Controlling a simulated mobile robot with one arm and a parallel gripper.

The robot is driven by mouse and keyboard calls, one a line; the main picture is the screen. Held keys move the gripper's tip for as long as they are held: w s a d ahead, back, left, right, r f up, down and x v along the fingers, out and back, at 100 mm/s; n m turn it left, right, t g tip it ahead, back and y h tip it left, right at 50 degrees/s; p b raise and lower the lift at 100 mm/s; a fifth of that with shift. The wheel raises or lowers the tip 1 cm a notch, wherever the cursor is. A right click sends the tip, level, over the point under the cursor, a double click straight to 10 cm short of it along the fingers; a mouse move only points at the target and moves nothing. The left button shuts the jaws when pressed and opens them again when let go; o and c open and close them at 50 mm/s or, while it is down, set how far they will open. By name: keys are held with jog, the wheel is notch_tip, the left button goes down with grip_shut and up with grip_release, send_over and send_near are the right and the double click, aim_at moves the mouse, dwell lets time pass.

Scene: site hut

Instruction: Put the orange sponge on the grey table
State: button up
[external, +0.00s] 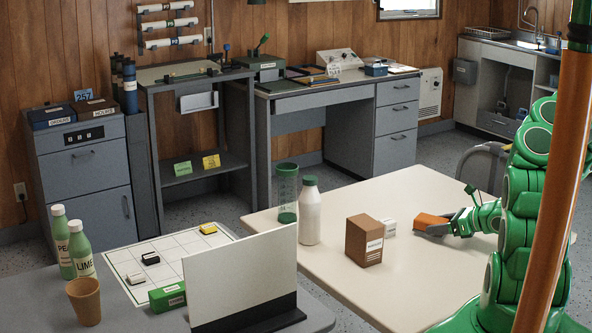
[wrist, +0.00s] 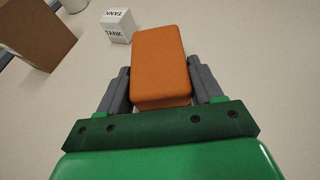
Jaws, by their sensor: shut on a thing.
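The orange sponge (external: 428,220) is held between the fingers of my gripper (external: 440,228) over the right part of the cream table. In the wrist view the sponge (wrist: 160,60) sits between both grey fingers, which press on its sides. I cannot tell whether it touches the tabletop. The grey table (external: 40,305) is at the lower left, away from my gripper. A white divider panel stands on it and hides part of its top.
A small white block (external: 390,226) and a brown box (external: 364,240) stand left of the sponge, with a white bottle (external: 310,215) and green-lidded tumbler (external: 286,193) beyond. The grey table holds a grid mat (external: 165,263), two green bottles (external: 80,250), a cup (external: 84,300) and a green box (external: 167,297).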

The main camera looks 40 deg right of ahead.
aim_at(440, 221)
jog(key=shift+r, duration=4.3)
jog(key=w+a+r, duration=1.2)
jog(key=w+a, duration=0.2)
jog(key=w, duration=0.2)
jog(key=w+a+r, duration=0.2)
jog(key=a+r, duration=0.4)
jog(key=a, duration=0.2)
jog(key=w+a+r+m+h, duration=0.1)
jog(key=w+a+r, duration=0.2)
jog(key=a+r, duration=0.4)
jog(key=shift+w+a, duration=0.15)
jog(key=shift+a, duration=0.9)
